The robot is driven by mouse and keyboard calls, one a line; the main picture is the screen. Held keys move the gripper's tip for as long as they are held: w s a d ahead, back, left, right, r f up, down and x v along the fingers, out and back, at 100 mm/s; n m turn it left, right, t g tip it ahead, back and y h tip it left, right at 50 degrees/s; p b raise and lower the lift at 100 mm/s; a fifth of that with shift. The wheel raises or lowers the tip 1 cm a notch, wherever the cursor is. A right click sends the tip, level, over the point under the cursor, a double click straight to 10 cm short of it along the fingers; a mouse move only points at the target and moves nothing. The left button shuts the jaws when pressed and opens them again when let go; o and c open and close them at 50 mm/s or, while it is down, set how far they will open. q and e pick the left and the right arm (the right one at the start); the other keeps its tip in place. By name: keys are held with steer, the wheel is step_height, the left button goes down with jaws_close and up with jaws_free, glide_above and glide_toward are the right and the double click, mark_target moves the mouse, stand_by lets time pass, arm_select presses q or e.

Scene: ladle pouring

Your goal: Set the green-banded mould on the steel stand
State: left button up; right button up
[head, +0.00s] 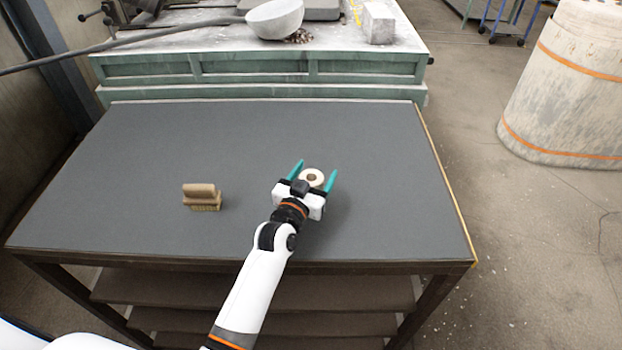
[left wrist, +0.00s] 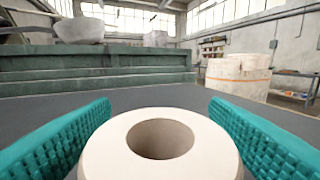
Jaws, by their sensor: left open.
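A pale, round mould (head: 312,177) with a hole in its top stands on the grey table, right of the middle. No green band shows on the part I can see. My left gripper (head: 317,168) is open around it, one teal finger on each side. In the left wrist view the mould (left wrist: 98,150) fills the lower middle between the open fingers (left wrist: 160,104), with gaps at its upper sides. Its lower part is cut off there. I see no steel stand in either view. My right gripper is not in view.
A wooden brush (head: 202,196) rests on the grey table (head: 150,140), left of the gripper. The rest of the top is clear. Behind is a green bench (head: 250,66) with a big grey ladle (head: 275,18) and a block (head: 378,24). A large banded vessel (head: 565,90) stands right.

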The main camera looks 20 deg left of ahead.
arm_select(q)
steer(key=shift+s, duration=0.3)
steer(key=s, duration=0.3)
steer(key=s+a+b, duration=0.1)
steer(key=s, duration=0.3)
steer(key=s+b, duration=0.1)
steer(key=s, duration=0.3)
steer(key=shift+s+a+r, duration=0.1)
steer(key=shift+s+a, duration=0.05)
steer(key=shift+s, duration=0.05)
